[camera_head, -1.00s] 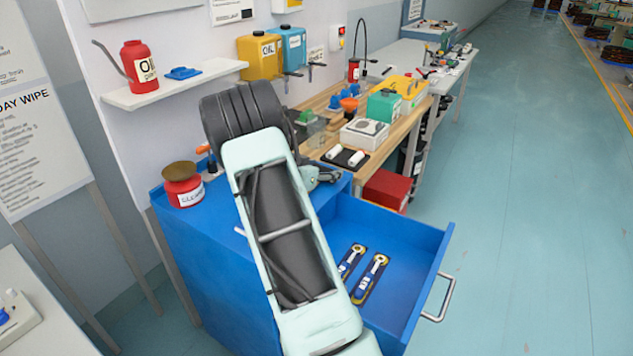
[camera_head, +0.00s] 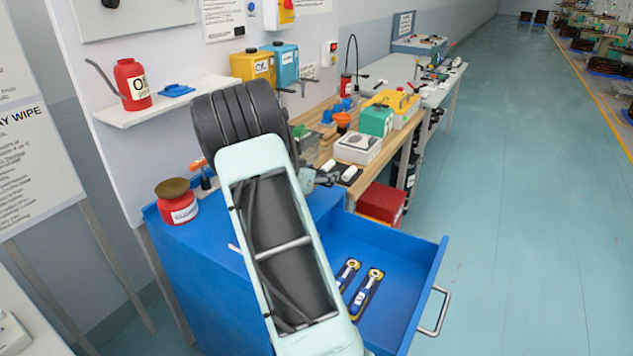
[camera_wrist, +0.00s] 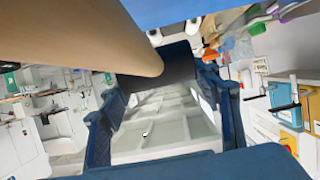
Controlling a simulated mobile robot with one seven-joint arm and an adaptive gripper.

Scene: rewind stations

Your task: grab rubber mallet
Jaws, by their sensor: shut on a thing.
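In the wrist view a large, smooth tan piece (camera_wrist: 80,38), which I take for the rubber mallet's handle, crosses the upper left very close to the camera. My gripper (camera_wrist: 165,85) shows there as dark blue finger links on both sides, shut on the mallet. A black part by the tan end may be the mallet's head or a finger pad; I cannot tell. In the head view my gripper (camera_head: 326,178) is partly hidden behind my arm, above the back of the blue cabinet. The mallet cannot be made out in that view.
The blue cabinet's drawer (camera_head: 425,285) stands open with two blue-handled tools (camera_head: 365,292) inside. A red cleaner can (camera_head: 178,204) stands on the cabinet's left. The wooden bench (camera_head: 330,145) behind holds boxes and a green container (camera_head: 375,121). The floor at right is clear.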

